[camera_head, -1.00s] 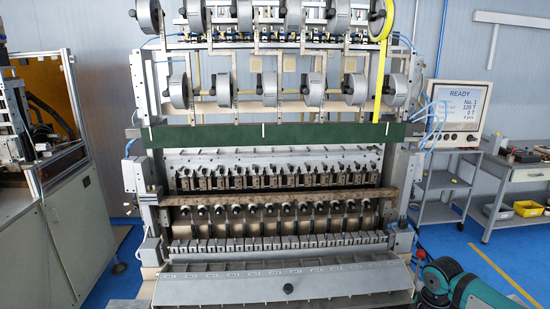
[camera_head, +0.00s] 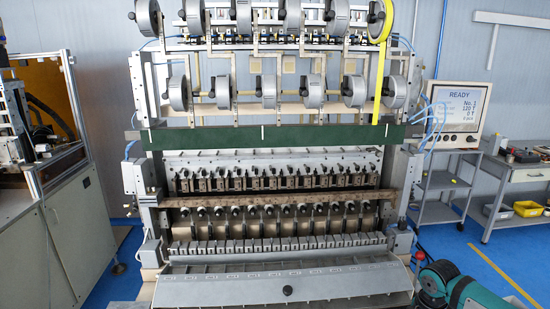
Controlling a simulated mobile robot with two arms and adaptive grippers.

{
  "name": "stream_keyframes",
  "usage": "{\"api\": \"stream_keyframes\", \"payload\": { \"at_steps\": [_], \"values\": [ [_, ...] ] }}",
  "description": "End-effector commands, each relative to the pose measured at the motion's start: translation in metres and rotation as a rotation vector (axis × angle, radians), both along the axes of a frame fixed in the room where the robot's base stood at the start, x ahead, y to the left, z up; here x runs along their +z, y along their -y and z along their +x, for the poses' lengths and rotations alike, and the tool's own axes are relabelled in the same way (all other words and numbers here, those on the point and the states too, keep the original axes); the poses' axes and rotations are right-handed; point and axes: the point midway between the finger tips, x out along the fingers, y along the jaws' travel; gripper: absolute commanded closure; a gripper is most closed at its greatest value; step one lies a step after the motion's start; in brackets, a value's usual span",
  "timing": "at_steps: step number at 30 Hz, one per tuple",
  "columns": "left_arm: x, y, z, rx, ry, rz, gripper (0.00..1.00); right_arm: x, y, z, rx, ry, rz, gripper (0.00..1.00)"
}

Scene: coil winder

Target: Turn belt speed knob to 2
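The coil winder (camera_head: 270,262) stands straight ahead, with a sloped grey front panel at its bottom. A round black knob (camera_head: 287,291) sits on that front panel, near the bottom middle. No label or dial marks can be read on it, so I cannot tell if it is the belt speed knob or where it is set. A screen (camera_head: 457,108) at the right reads READY, with small dark controls along its lower edge. Part of my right arm shows at the bottom right corner. Neither gripper is in view.
A grey side table (camera_head: 525,175) with a yellow bin (camera_head: 528,209) stands at the right, beside a shelf trolley (camera_head: 438,214). Another machine (camera_head: 60,230) stands at the left.

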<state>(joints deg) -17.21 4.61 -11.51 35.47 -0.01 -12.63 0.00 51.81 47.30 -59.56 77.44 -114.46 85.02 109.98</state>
Motion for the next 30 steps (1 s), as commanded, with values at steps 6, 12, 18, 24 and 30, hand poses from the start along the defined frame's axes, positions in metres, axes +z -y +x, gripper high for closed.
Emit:
{"api": "stream_keyframes", "payload": {
  "at_steps": [6,12,18,24,30],
  "values": [
    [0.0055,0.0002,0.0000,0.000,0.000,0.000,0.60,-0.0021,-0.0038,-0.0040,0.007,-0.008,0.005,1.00],
    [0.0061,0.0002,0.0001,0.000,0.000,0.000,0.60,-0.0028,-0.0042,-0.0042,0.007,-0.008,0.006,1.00],
    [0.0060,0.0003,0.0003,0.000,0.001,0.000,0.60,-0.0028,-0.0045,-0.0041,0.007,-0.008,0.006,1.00],
    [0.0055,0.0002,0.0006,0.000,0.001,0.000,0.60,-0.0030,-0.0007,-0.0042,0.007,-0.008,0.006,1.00],
    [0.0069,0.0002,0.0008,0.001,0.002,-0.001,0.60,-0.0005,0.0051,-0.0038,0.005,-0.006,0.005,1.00]
  ]
}}
